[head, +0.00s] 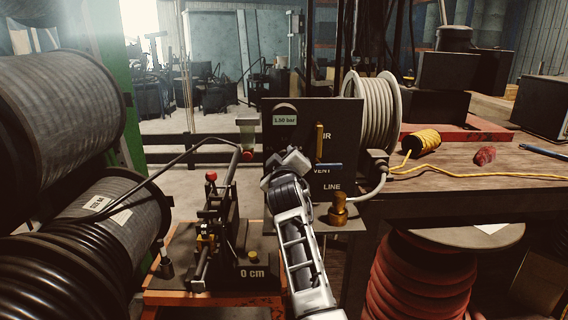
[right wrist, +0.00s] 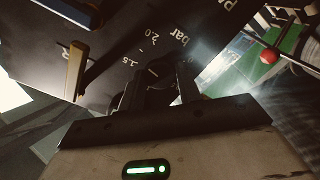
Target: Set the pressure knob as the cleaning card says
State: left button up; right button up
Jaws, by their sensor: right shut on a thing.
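The dark control panel (head: 345,110) stands upright at the middle of the head view, with a small display (head: 285,119) reading 1.50 bar. My right gripper (head: 287,160) is at the panel's lower left and hides the knob in that view. In the right wrist view my right gripper (right wrist: 161,80) is shut on the dark pressure knob (right wrist: 160,73), one finger on each side. Scale marks 1.5 and 2.0 and the word bar show beside the knob. I cannot make out a cleaning card. My left gripper is not in view.
A yellow lever (head: 319,142) and a blue lever (head: 328,166) are on the panel right of my gripper. A brass fitting (head: 338,210) stands below. The crimping device (head: 220,235) with a 0 cm label is at lower left. A wooden bench (head: 480,172) is at right.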

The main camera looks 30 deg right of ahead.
jog(key=shift+m+b, duration=0.45)
jog(key=shift+m, duration=2.85)
jog(key=o, duration=1)
jog(key=shift+c, duration=0.2)
jog(key=shift+s, duration=0.1)
